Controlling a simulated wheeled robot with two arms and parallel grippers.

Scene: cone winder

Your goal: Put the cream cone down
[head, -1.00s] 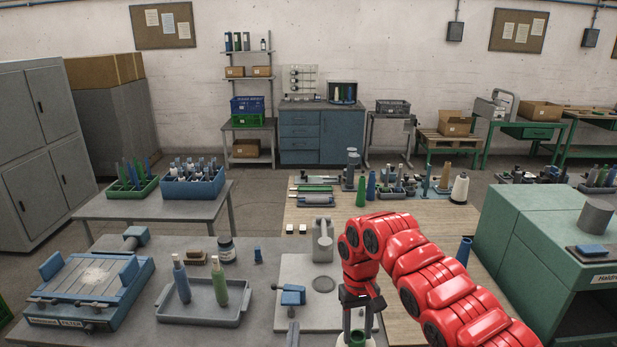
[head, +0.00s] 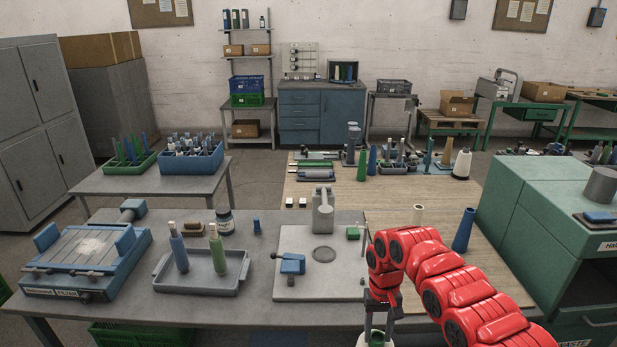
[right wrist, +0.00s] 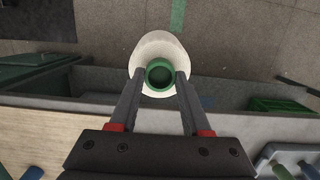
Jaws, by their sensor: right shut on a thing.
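My right gripper (head: 378,325) hangs from the red arm at the bottom of the head view. It is shut on the cream cone (head: 369,342), whose green top rim shows between the fingers; most of its body is cut off below. In the right wrist view the two grey fingers (right wrist: 160,84) clasp the green rim, and the pale body of the cone (right wrist: 149,47) flares out below it. The cone hangs beyond the grey bench edge, with floor beneath. My left gripper is not in view.
The grey bench (head: 255,312) carries a tray (head: 202,282) with two bottles and a plate (head: 318,285) with a blue clamp. A wooden table (head: 335,205) holds several cones. A green cabinet (head: 530,225) stands at the right. A green crate (right wrist: 282,106) is low by the bench.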

